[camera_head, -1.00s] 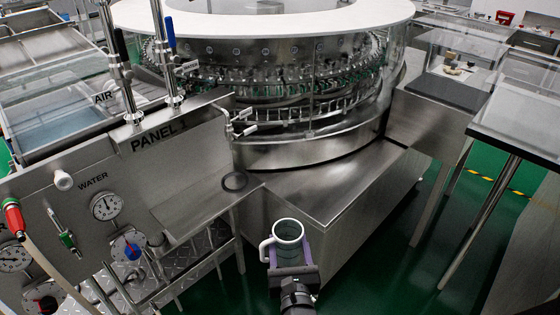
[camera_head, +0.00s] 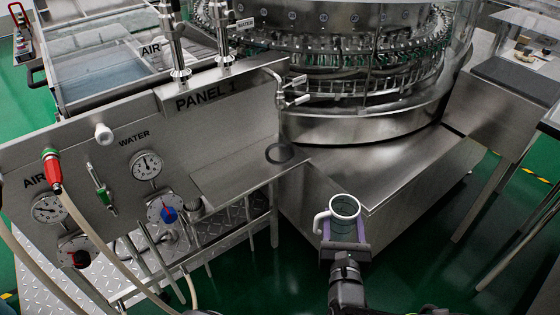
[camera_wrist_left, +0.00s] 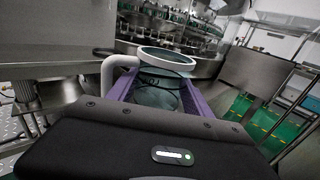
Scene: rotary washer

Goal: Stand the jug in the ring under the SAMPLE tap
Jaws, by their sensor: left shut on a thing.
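The jug (camera_head: 345,207) is a clear, greenish vessel with a white rim and a white handle on its left side. It is upright in my left gripper (camera_head: 345,232), whose purple-lined fingers are shut on its sides. The jug also shows in the left wrist view (camera_wrist_left: 160,92), between the fingers (camera_wrist_left: 155,100). The dark ring (camera_head: 280,153) lies on a steel shelf below a small tap (camera_head: 292,92) on the machine side. The jug is in front of and to the right of the ring, apart from it. No SAMPLE label is readable. My right gripper is not in view.
The steel shelf (camera_head: 235,180) juts from the panel (camera_head: 90,165), which carries gauges and a red-ended hose (camera_head: 52,170). A steel cabinet (camera_head: 400,190) stands right of the shelf, under the round washer (camera_head: 350,125). Green floor is open at the lower right.

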